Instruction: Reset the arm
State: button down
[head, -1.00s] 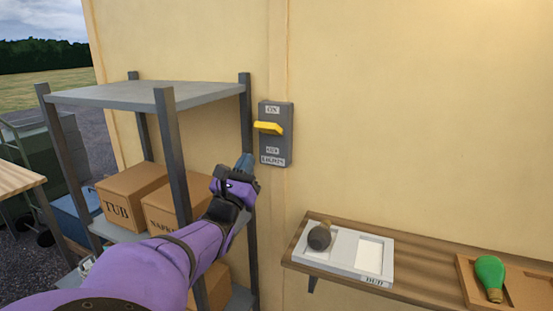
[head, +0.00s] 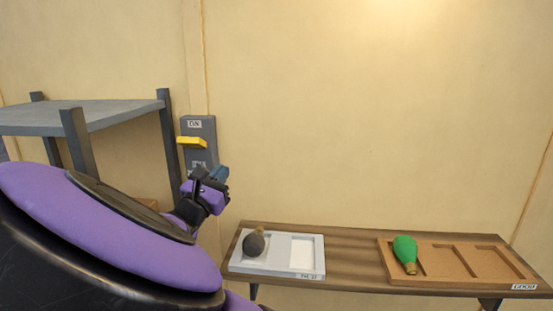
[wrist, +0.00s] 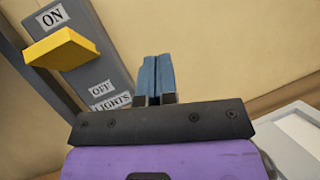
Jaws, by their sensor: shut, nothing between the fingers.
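My purple arm reaches in from the lower left in the head view. My gripper (head: 218,173) is just below and right of the grey wall switch box (head: 205,130). In the wrist view its blue fingers (wrist: 157,77) are together with nothing between them, to the right of the box and apart from the lever. The yellow lever (head: 191,141) also shows in the wrist view (wrist: 60,47), sitting just under the ON label and above the OFF and LIGHTS labels. The lower part of the box is hidden behind my gripper in the head view.
A grey rack (head: 90,117) stands left.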

jog(key=w+d+m+g+h, duration=0.2)
jog(key=d+m+g, duration=0.3)
jog(key=d, duration=0.7)
jog(key=w+d+m+g+h, duration=0.2)
jog(key=d+m+g, duration=0.3)
jog(key=d, duration=0.6)
jog(key=s+d+m+g+y, duration=0.2)
jog(key=s+d+m+g, duration=0.1)
jog(key=d, duration=0.4)
jog(key=s+d+m+g+y, duration=0.1)
jog(key=s+d+m+g, duration=0.2)
jog(key=d, duration=0.4)
jog(key=s+d+r+m+g+y, duration=0.1)
jog(key=s+d+r+m+y, duration=0.2)
jog(key=s+d, duration=0.3)
jog(key=s+d+r+m+g+y, duration=0.1)
jog(key=s+d+r+m+y, duration=0.2)
jog(key=s, duration=0.5)
jog(key=s+r+m+t+y, duration=0.1)
jog(key=s+m, duration=0.6)
jog(key=s, duration=0.7)
jog(key=shift+s+a+r+t+y, duration=0.25)
jog(key=shift+s+r+t+y, duration=0.15)
jog(key=shift+t+y, duration=0.6)
